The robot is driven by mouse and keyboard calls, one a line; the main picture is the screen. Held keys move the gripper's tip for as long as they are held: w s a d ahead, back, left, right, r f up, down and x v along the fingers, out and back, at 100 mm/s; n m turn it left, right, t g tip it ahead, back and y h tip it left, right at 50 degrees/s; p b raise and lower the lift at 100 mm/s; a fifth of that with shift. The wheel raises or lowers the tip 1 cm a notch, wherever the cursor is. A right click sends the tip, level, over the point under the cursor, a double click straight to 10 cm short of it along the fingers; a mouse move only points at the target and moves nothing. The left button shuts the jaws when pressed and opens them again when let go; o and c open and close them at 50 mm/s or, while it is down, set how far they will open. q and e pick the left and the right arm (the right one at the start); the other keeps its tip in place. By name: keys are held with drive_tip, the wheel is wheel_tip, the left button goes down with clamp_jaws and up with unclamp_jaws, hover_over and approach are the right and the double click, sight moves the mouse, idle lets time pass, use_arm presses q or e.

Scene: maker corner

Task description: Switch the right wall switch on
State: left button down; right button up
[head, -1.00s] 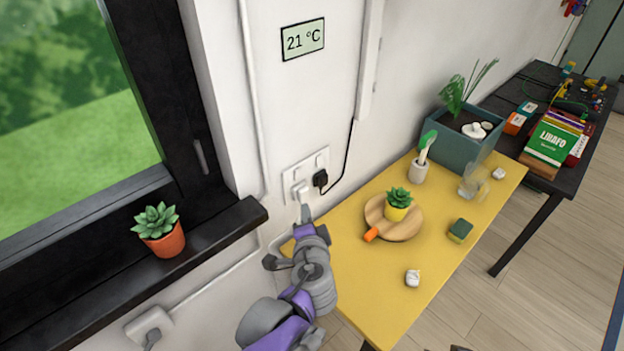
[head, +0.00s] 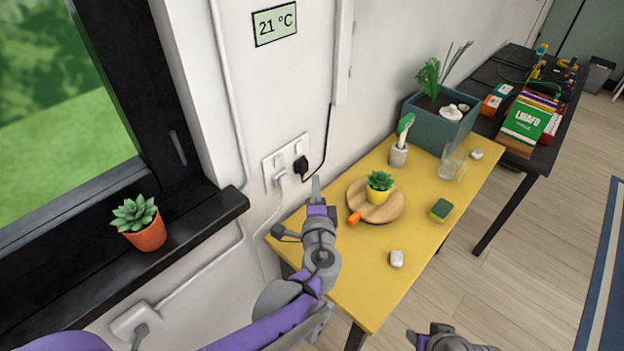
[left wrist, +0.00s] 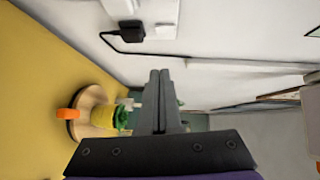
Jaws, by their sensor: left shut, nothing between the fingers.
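The white wall plate (head: 270,163) is on the wall left of the yellow table. Two small white switches show along its upper part, the left one (head: 277,160) and the right one (head: 299,149). Their on or off position is too small to tell. A black plug (head: 300,166) and a white plug (head: 279,180) sit below them. My left gripper (head: 316,184) is shut and empty, to the lower right of the black plug, apart from the plate. In the left wrist view its fingers (left wrist: 160,78) are together, and the right switch (left wrist: 164,30) shows beyond them. My right wrist (head: 445,338) shows only partly.
The yellow table (head: 350,285) holds a round wooden board (head: 388,208) with a small potted plant, and a teal planter (head: 430,130). A black cord (head: 329,130) runs up from the plug. The window sill (head: 190,230) with a potted succulent is at left.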

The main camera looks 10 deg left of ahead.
use_arm(q)
approach(302, 151)
drive_tip(key=w+d, duration=0.3)
drive_tip(key=w, duration=0.1)
drive_tip(key=w+a, duration=0.1)
drive_tip(key=a, duration=0.2)
drive_tip(key=shift+w+f+p, duration=0.2)
drive_tip(key=shift+w+p, duration=0.15)
drive_tip(key=shift+w, duration=0.05)
drive_tip(key=shift+w+a+f, duration=0.1)
drive_tip(key=shift+w+a, duration=0.15)
drive_tip(key=shift+a, duration=0.15)
drive_tip(key=shift+w+a+f, duration=0.1)
drive_tip(key=shift+a, duration=0.15)
drive_tip(key=shift+d, duration=0.1)
